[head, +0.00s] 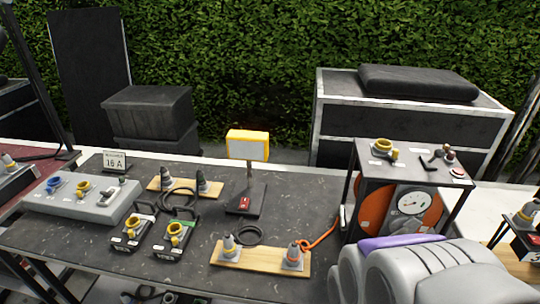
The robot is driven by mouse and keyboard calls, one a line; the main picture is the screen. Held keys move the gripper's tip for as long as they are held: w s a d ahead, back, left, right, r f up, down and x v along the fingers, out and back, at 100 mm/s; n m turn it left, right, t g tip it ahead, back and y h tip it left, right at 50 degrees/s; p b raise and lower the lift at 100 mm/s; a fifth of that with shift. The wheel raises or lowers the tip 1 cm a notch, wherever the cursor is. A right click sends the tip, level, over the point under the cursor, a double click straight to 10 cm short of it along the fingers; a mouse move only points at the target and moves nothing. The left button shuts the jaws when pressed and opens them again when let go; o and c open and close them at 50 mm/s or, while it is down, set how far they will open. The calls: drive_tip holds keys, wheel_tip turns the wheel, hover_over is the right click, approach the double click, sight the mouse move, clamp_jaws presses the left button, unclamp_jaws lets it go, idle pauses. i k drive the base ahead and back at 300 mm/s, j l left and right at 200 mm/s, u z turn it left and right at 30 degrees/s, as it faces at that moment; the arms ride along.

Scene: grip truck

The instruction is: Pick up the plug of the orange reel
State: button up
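The orange reel (425,217) stands on edge inside a dark metal frame at the right of the table, with a round white dial on its face. An orange cable (322,237) runs from it to the left. The cable leads to a grey plug with an orange band (292,257), upright at the right end of a wooden board. A second grey plug (229,246) stands at the board's left end, with a black cable behind it. A grey ribbed part of my arm with a purple strip fills the lower right and hides the frame's lower part. I cannot make out fingertips.
A yellow-framed lamp (248,147) stands behind the board. Two black boxes with yellow sockets (174,240) and a grey socket panel (85,200) are at left.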

sight(292, 254)
drive_tip(key=u, duration=1.45)
drive_tip(key=k+l+z, duration=0.1)
drive_tip(key=l+z, duration=0.15)
drive_tip(key=z, duration=0.2)
drive_tip(key=l+z, duration=0.3)
drive_tip(key=z, duration=1.35)
drive_tip(key=j+z, duration=0.3)
drive_tip(key=z, duration=0.15)
drive_tip(key=k+j+z, duration=0.1)
drive_tip(key=j+z, duration=0.2)
drive_tip(key=z, duration=0.2)
drive_tip(key=k+j+z, duration=0.15)
drive_tip(key=z, duration=0.3)
drive_tip(key=k+j+z, duration=0.15)
drive_tip(key=j+z, duration=0.3)
drive_tip(key=k+j+z, duration=0.15)
drive_tip(key=k+j, duration=0.25)
drive_tip(key=k, duration=0.15)
drive_tip(key=k+j+z, duration=0.15)
drive_tip(key=k+j, duration=0.2)
drive_tip(key=k, duration=0.2)
